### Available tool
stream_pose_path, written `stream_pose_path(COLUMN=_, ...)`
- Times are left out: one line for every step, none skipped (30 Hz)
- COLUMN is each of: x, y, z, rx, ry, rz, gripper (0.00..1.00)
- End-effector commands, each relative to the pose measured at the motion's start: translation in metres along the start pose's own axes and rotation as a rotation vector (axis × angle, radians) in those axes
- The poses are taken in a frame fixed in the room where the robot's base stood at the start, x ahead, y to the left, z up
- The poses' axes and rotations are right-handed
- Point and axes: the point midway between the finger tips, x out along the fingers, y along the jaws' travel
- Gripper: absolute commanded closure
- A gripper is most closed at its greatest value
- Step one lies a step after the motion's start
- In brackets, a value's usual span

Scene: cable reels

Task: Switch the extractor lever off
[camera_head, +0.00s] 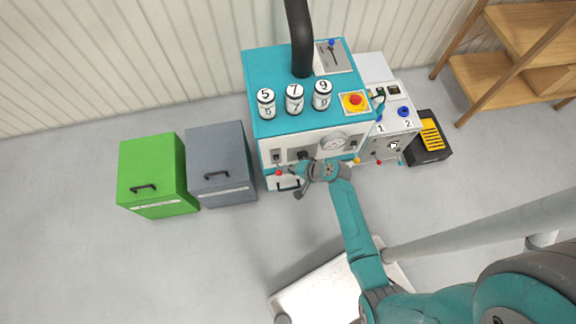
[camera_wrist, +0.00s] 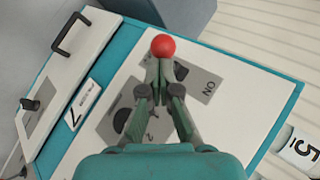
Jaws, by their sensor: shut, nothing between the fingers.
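A lever with a red ball knob (camera_wrist: 163,46) sits on a grey plate (camera_wrist: 202,88) lettered ON, which appears upside down in the wrist view. In the head view the red knob (camera_head: 279,172) is low on the left of the teal and white machine's front. My gripper (camera_wrist: 159,76) is shut and empty, its tips right at the knob; whether they touch it I cannot tell. In the head view my gripper (camera_head: 291,171) is just right of the knob. A second lever with a blue knob (camera_head: 332,43) stands on a plate on the machine's top. Neither lever's function label is readable.
The machine (camera_head: 262,65) carries a black duct (camera_head: 300,40), several numbered drums, a red button (camera_head: 355,99) and a gauge (camera_head: 333,142). Green (camera_head: 150,165) and grey (camera_head: 220,150) cabinets stand left. A black and yellow box (camera_head: 431,140) stands right. The floor at front left is clear.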

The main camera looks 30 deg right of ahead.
Motion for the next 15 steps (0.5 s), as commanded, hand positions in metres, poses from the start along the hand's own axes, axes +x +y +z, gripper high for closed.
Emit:
stream_pose_path(x=0.002, y=0.005, z=0.004, rx=-0.018, ry=0.020, rz=-0.020, gripper=1.00)
stream_pose_path(x=0.003, y=0.007, z=0.005, rx=-0.031, ry=0.034, rz=-0.035, gripper=1.00)
stream_pose_path(x=0.004, y=0.009, z=0.005, rx=-0.051, ry=0.053, rz=-0.054, gripper=1.00)
stream_pose_path(x=0.005, y=0.010, z=0.005, rx=-0.065, ry=0.068, rz=-0.068, gripper=1.00)
stream_pose_path(x=0.006, y=0.012, z=0.006, rx=-0.078, ry=0.082, rz=-0.081, gripper=1.00)
stream_pose_path(x=0.007, y=0.014, z=0.007, rx=-0.095, ry=0.100, rz=-0.099, gripper=1.00)
stream_pose_path(x=0.008, y=0.015, z=0.007, rx=-0.108, ry=0.113, rz=-0.113, gripper=1.00)
stream_pose_path(x=0.009, y=0.017, z=0.007, rx=-0.121, ry=0.127, rz=-0.126, gripper=1.00)
stream_pose_path(x=0.009, y=0.015, z=0.006, rx=-0.124, ry=0.127, rz=-0.126, gripper=1.00)
stream_pose_path(x=0.009, y=0.015, z=0.006, rx=-0.124, ry=0.126, rz=-0.126, gripper=1.00)
stream_pose_path(x=0.009, y=0.015, z=0.006, rx=-0.124, ry=0.126, rz=-0.126, gripper=1.00)
stream_pose_path(x=0.009, y=0.015, z=0.006, rx=-0.124, ry=0.125, rz=-0.125, gripper=1.00)
stream_pose_path(x=0.009, y=0.015, z=0.006, rx=-0.124, ry=0.125, rz=-0.125, gripper=1.00)
stream_pose_path(x=0.009, y=0.015, z=0.006, rx=-0.124, ry=0.125, rz=-0.125, gripper=1.00)
stream_pose_path(x=0.009, y=0.015, z=0.006, rx=-0.124, ry=0.125, rz=-0.125, gripper=1.00)
